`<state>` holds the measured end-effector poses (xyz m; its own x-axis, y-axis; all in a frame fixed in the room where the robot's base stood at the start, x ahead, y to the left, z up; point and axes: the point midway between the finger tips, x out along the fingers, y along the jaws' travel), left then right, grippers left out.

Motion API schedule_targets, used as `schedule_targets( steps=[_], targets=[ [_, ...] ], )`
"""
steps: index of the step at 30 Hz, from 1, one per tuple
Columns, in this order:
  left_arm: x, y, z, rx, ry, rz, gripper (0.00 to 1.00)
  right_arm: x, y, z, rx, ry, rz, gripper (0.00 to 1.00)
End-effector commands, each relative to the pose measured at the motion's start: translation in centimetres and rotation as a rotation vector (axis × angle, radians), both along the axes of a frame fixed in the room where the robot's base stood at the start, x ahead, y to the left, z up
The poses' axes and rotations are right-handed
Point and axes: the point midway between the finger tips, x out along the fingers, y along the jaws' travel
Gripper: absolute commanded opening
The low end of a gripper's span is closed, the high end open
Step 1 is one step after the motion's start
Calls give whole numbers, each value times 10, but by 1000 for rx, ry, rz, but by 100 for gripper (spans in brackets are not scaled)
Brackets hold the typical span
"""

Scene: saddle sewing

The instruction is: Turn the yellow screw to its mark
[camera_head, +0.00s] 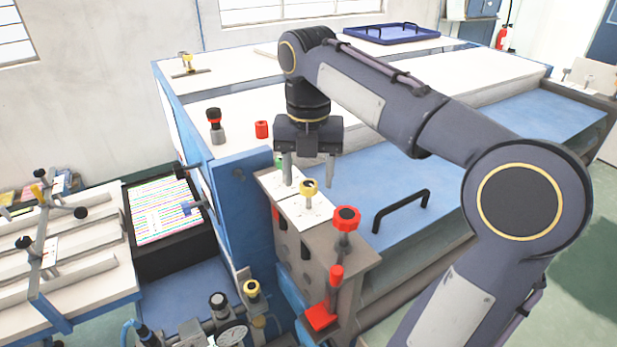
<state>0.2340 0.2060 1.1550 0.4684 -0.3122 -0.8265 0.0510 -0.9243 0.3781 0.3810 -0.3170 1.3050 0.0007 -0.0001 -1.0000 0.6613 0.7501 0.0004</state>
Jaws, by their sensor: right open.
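A yellow screw (308,187) with a knurled head stands upright on a white plate (316,210) on top of the grey block. My right gripper (309,170) points down with its fingers apart. It is at the near end of the block, just above or behind the yellow screw in the picture; the exact gap cannot be told. The fingers hold nothing that I can see. A mark for the screw is too small to make out. My left gripper is out of the picture.
A red knob (346,218) and a red clamp (323,312) sit at the block's front. A green part (279,161) is partly hidden by a finger. A black handle (402,211) stands on the blue surface. Another yellow knob (251,289) is by the gauge.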

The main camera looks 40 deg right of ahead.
Motion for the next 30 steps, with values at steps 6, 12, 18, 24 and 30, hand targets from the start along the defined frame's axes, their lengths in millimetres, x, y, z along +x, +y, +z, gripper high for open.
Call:
schedule_targets(
  steps=[6, 12, 18, 24, 30],
  targets=[
    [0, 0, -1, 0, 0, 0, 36, 1, 1, 39, 0, -4, 2, 53],
    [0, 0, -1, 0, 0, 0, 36, 0, 0, 61, 0, -1, 1, 53],
    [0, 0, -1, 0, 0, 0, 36, 0, 0, 65, 0, 0, 1, 53],
    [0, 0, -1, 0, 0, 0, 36, 0, 0, 65, 1, -1, 1, 53],
    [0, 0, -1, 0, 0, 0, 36, 0, 0, 65, 1, -1, 1, 53]
  ],
)
